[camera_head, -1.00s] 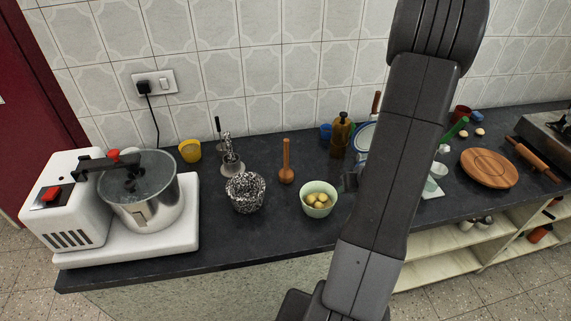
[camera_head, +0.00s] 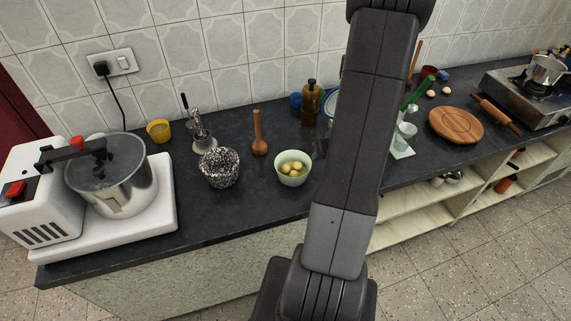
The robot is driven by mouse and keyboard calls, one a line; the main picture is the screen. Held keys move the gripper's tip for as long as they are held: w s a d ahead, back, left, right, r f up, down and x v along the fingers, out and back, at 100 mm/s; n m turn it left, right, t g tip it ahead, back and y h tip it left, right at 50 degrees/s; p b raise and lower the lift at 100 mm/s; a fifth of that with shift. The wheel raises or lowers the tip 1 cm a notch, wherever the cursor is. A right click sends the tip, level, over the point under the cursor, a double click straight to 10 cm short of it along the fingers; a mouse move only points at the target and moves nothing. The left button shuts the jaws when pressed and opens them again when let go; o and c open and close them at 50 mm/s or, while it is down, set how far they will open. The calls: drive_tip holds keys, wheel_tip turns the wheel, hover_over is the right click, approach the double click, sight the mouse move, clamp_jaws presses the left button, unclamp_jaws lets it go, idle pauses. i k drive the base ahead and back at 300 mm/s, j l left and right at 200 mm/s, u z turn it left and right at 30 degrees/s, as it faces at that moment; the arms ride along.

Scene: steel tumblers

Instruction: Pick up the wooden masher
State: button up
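The wooden masher (camera_head: 259,146) stands upright on the dark counter, with its wide round end down and its thin handle up. It is in the middle of the head view, behind and between a black-and-white speckled pot (camera_head: 220,168) and a pale green bowl (camera_head: 293,179) of yellowish round items. Nothing touches the masher that I can see. My arm crosses the view to the right of the masher and the bowl, apart from both. My gripper cannot be made out in this view.
A mixer with a steel bowl (camera_head: 112,182) fills the counter's left end. A metal tool (camera_head: 203,138) and a yellow cup (camera_head: 158,131) stand left of the masher. A brown bottle (camera_head: 311,103) stands behind the bowl. A round wooden board (camera_head: 455,125) and a stove lie right.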

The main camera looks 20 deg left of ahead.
sight(259, 146)
drive_tip(key=k+j+z, duration=0.2)
drive_tip(key=j, duration=0.15)
drive_tip(key=j+z, duration=0.25)
drive_tip(key=j, duration=0.15)
drive_tip(key=k+j+z, duration=0.2)
drive_tip(key=j, duration=0.15)
drive_tip(key=k+j+z, duration=0.2)
drive_tip(key=i+j, duration=0.05)
drive_tip(key=j, duration=0.05)
